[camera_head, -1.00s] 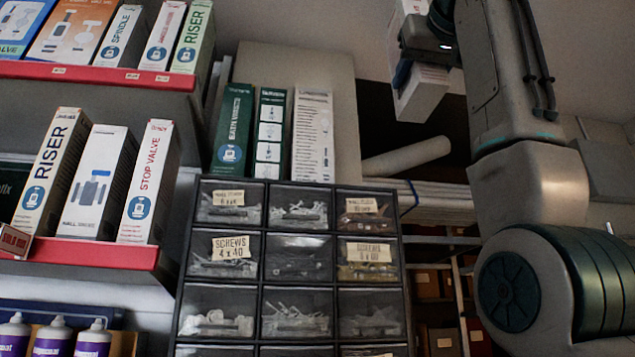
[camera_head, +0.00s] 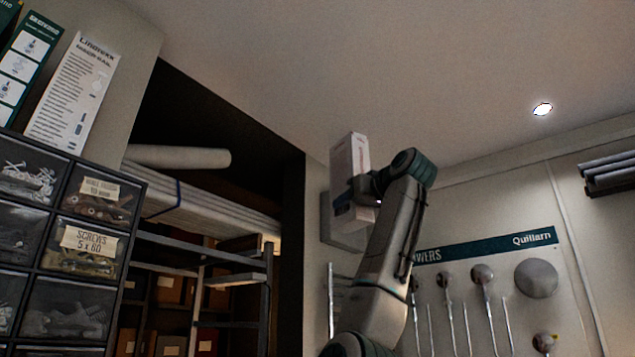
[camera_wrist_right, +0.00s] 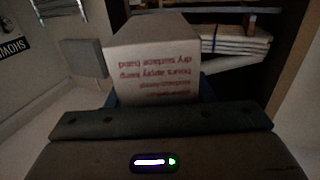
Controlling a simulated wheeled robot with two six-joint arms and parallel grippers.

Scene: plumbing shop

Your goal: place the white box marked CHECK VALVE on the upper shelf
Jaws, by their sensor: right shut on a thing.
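My right gripper (camera_head: 364,190) is shut on a white box (camera_head: 350,160) and holds it upright, high in the air near the ceiling. The right wrist view shows the box (camera_wrist_right: 155,70) close up, with small red print on the face toward the camera. I cannot read CHECK VALVE on it in these frames. The upper shelf with the boxes is not in the head view now. My left gripper is not in view.
A drawer cabinet of screws (camera_head: 75,225) stands at the left, with upright boxes (camera_head: 75,95) on top. A dark opening with metal racks (camera_head: 200,255) and white pipes (camera_head: 195,205) is in the middle. A shower display (camera_head: 485,245) hangs on the right wall.

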